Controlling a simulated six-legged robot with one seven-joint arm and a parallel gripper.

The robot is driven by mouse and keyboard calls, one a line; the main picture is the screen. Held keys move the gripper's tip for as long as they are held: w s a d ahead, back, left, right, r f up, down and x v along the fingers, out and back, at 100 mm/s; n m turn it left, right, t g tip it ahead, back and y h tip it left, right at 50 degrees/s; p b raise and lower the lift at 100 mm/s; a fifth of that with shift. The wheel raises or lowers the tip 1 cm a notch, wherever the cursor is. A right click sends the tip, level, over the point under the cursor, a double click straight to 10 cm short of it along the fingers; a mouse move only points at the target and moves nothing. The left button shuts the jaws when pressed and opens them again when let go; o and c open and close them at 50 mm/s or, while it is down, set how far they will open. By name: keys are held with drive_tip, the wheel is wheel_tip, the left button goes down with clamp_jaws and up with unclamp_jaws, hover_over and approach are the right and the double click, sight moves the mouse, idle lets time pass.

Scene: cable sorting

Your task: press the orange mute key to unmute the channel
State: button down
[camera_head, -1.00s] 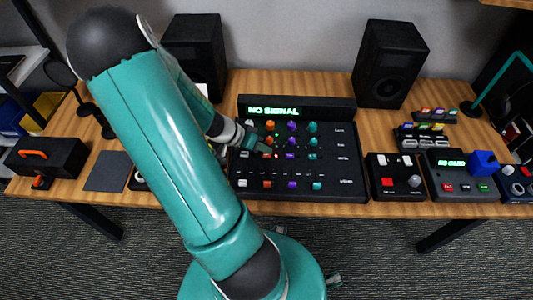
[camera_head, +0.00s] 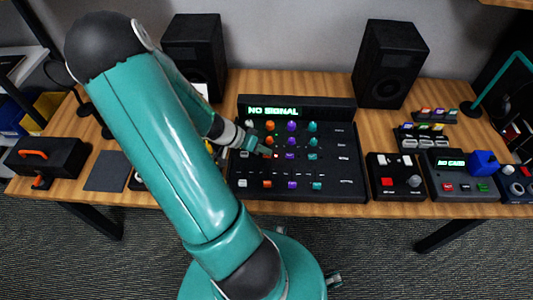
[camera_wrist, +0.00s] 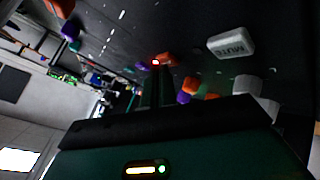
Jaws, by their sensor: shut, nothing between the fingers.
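The black mixer (camera_head: 345,172) stands on the desk with its display (camera_head: 273,111) reading "NO SIGNAL". Its channels have white, orange, purple and teal controls. In the wrist view the orange mute key (camera_wrist: 168,58) lies at my fingertips, with a red light glowing by it. A white key marked "MUTE" (camera_wrist: 232,43) is to its right. My gripper (camera_head: 268,153) is shut and empty, its tip at the orange channel's mute key; the fingers also show in the wrist view (camera_wrist: 157,72). The fingers partly hide the key, and I cannot tell whether they touch it.
Orange (camera_head: 270,126) and purple (camera_head: 292,127) knobs stand close behind the fingertips. An orange fader cap (camera_head: 267,184) is in front. Two speakers (camera_head: 391,64) stand behind. A small box with a red button (camera_head: 387,182) is right of the mixer.

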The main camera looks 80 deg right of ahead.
drive_tip(key=shift+r, duration=0.45)
drive_tip(key=shift+r, duration=0.1)
drive_tip(key=shift+r, duration=2.9)
